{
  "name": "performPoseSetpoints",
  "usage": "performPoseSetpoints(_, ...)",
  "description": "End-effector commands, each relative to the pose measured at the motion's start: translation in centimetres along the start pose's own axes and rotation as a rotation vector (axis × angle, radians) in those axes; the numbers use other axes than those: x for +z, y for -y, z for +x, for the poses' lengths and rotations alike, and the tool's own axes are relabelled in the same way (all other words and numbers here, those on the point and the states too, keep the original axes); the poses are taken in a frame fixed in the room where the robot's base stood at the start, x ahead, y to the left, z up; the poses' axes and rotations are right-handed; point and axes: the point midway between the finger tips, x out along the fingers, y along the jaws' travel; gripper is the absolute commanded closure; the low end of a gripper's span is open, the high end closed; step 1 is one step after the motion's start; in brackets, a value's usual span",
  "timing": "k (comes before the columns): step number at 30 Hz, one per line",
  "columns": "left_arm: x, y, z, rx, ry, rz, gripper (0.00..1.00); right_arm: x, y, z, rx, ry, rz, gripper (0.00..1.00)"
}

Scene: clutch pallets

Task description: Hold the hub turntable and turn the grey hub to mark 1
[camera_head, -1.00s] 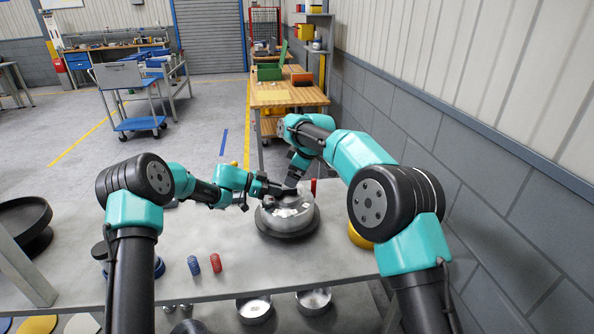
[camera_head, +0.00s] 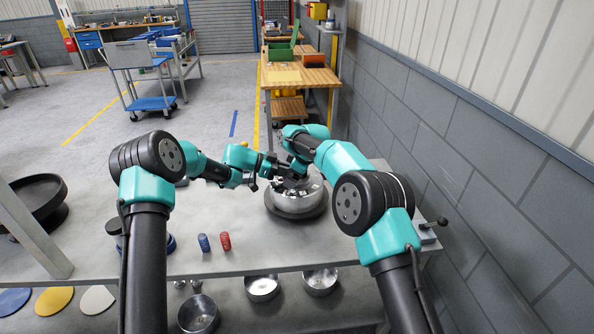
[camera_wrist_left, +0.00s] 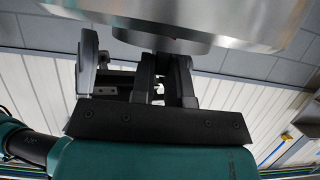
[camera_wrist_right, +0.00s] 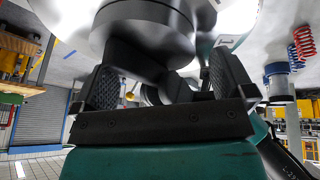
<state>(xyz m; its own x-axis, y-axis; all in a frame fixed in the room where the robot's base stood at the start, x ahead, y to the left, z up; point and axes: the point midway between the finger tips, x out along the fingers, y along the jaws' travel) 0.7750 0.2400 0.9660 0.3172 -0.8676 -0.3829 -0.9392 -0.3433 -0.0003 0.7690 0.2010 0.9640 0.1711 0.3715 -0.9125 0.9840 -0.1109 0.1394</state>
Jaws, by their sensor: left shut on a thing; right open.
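The hub turntable (camera_head: 300,206) is a round silver drum on a dark disc on the bench; its side shows in the left wrist view (camera_wrist_left: 240,35). A dark grey round piece, apparently the grey hub (camera_wrist_right: 145,32), stands on its pale top.
Blue (camera_head: 204,243) and red (camera_head: 225,241) springs stand left of the turntable. A dark tray (camera_head: 36,200) is at the far left. A black-knobbed lever (camera_head: 437,224) is at the right edge, near the wall. Metal bowls (camera_head: 262,288) sit below.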

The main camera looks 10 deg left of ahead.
Motion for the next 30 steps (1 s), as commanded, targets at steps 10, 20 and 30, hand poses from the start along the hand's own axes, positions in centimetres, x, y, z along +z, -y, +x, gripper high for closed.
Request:
performPoseSetpoints(10,0.00,0.02,-0.04,-0.001,0.000,0.000,1.00,0.00,-0.02,-0.05,0.000,0.000,0.000,0.15)
performPoseSetpoints(20,0.01,0.03,-0.05,-0.001,0.000,0.000,1.00,-0.01,0.03,-0.04,-0.001,0.000,0.000,0.47)
performPoseSetpoints(30,0.03,0.04,-0.05,-0.001,0.000,-0.001,1.00,0.00,0.06,-0.02,-0.002,0.001,0.000,0.10)
